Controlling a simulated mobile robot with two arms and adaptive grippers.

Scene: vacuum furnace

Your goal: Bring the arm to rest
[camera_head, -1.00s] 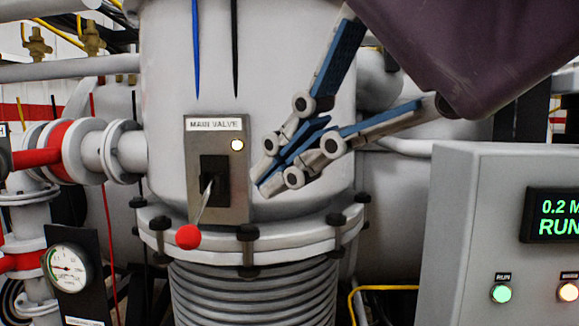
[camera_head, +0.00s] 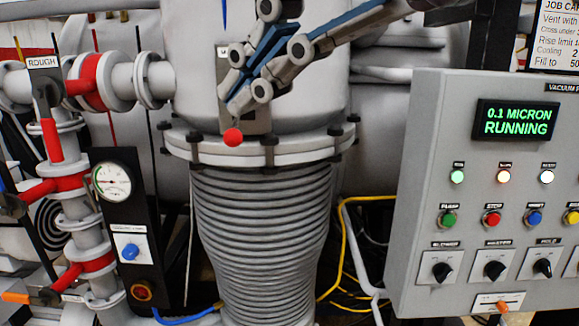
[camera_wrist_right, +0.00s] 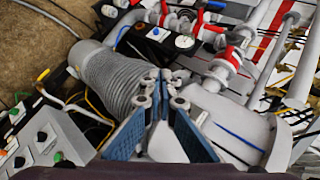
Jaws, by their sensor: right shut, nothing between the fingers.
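My right gripper (camera_head: 234,98) comes in from the top right in the head view. It is shut and empty, with its fingers in front of the main valve plate. The valve's red ball knob (camera_head: 233,137) shows just below the fingertips; most of its lever and plate is hidden. I cannot tell whether the fingers touch the lever. In the right wrist view the gripper (camera_wrist_right: 161,82) points toward the ribbed grey bellows (camera_wrist_right: 125,78). My left gripper is not in view.
A grey control cabinet (camera_head: 425,200) stands at right; its display (camera_head: 516,121) reads "0.1 MICRON RUNNING". Red and grey piping with a gauge (camera_head: 112,181) is at left. The bellows (camera_head: 262,220) stands below the flange. A yellow cable (camera_head: 345,235) runs between bellows and cabinet.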

